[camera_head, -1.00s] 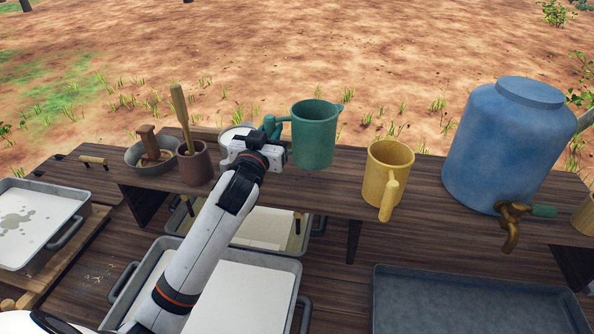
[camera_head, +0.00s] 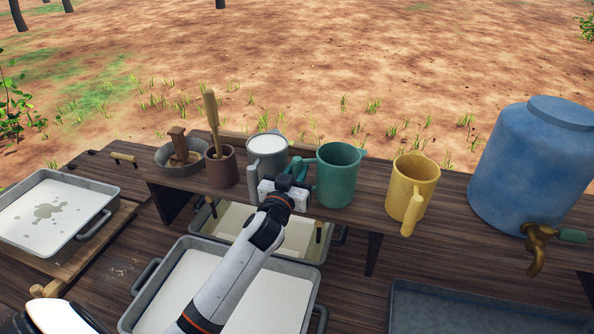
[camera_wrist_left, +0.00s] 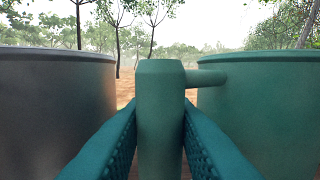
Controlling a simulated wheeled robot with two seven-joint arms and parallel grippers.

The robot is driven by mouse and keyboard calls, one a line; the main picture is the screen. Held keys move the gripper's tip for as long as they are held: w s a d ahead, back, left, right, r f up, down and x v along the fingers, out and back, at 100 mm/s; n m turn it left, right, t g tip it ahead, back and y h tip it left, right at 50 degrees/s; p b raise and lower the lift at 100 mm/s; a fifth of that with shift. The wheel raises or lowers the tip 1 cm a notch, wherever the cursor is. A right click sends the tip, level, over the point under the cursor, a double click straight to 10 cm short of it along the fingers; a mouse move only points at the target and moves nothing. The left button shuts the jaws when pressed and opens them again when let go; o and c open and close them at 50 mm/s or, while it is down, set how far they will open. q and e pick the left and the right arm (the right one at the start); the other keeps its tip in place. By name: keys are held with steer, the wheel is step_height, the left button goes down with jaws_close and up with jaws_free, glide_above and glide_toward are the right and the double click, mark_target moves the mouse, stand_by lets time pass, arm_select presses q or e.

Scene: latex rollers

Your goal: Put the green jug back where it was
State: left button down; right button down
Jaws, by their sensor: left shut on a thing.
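The green jug (camera_head: 338,183) is upright at the raised wooden shelf, between a grey jug of white liquid (camera_head: 267,158) and a yellow jug (camera_head: 412,184). Whether its base touches the shelf is hard to tell. My left gripper (camera_head: 298,170) is shut on the green jug's handle, on the jug's left side. In the left wrist view the handle (camera_wrist_left: 160,115) stands upright between the teal fingers, with the green jug's wall (camera_wrist_left: 265,110) at right and the grey jug's wall (camera_wrist_left: 55,110) close at left. My right gripper is not in view.
A pot with a wooden stick (camera_head: 222,170) and a bowl (camera_head: 180,165) stand left on the shelf. A blue barrel with a tap (camera_head: 535,165) stands right. Trays of white liquid (camera_head: 225,285) and an empty grey tray (camera_head: 470,315) lie below in front.

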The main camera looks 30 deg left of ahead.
arm_select(q)
steer(key=c, duration=1.2)
jaws_free()
steer(key=shift+s, duration=0.1)
steer(key=b+v, duration=0.2)
steer(key=v, duration=1)
steer(key=shift+b, duration=0.4)
steer(key=shift+r, duration=0.1)
